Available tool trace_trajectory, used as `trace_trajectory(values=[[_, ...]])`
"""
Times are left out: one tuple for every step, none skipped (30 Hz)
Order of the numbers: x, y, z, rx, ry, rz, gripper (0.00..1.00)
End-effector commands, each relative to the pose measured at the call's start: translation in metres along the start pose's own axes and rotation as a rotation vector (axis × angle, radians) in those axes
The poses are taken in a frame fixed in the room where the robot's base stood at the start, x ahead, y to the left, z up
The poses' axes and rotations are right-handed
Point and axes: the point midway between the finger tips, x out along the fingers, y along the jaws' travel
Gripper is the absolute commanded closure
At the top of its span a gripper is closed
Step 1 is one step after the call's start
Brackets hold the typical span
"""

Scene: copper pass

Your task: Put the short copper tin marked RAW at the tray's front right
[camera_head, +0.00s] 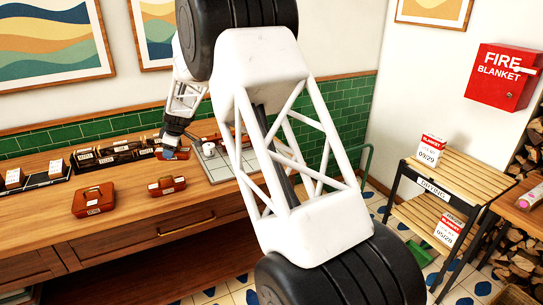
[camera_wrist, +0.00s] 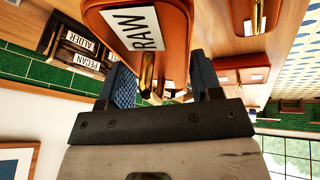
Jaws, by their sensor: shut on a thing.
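The copper tin marked RAW (camera_wrist: 150,35) fills the top middle of the wrist view, its white label facing the camera. My gripper (camera_wrist: 165,85) has its blue fingers on either side of the tin's body and is shut on it. In the head view my gripper (camera_head: 172,150) is at the back of the wooden counter, beside a pale grey flat piece (camera_head: 212,168) that may be the tray. My own arm hides much of that piece, including its right side. The held tin is too small to make out clearly there.
A larger copper tin (camera_head: 93,200) and a smaller one (camera_head: 167,186) stand on the counter (camera_head: 140,222) in front. Dark labelled boxes (camera_head: 105,153) line the back wall, with cards on a dark strip (camera_head: 40,178) at left. A slatted shelf (camera_head: 455,170) stands at right.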

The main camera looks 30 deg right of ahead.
Motion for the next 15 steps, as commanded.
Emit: trace_trajectory(values=[[-0.002, 0.001, 0.005, 0.039, -0.009, 0.019, 0.80], [-0.003, 0.002, 0.008, 0.066, -0.014, 0.029, 0.80], [-0.004, 0.003, 0.012, 0.099, -0.021, 0.044, 0.80], [-0.005, 0.004, 0.015, 0.124, -0.026, 0.054, 0.80], [-0.005, 0.004, 0.017, 0.148, -0.032, 0.064, 0.80], [-0.006, 0.005, 0.021, 0.179, -0.038, 0.077, 0.80], [-0.006, 0.005, 0.024, 0.202, -0.043, 0.086, 0.80], [-0.006, 0.005, 0.026, 0.224, -0.048, 0.095, 0.80], [-0.007, 0.006, 0.030, 0.254, -0.055, 0.107, 0.80], [-0.008, 0.007, 0.032, 0.276, -0.059, 0.116, 0.80], [-0.008, 0.007, 0.034, 0.297, -0.064, 0.126, 0.80], [-0.009, 0.008, 0.037, 0.325, -0.069, 0.137, 0.80], [-0.009, 0.008, 0.040, 0.345, -0.075, 0.145, 0.80], [-0.010, 0.008, 0.042, 0.366, -0.078, 0.153, 0.80], [-0.010, 0.009, 0.045, 0.392, -0.084, 0.164, 0.80]])
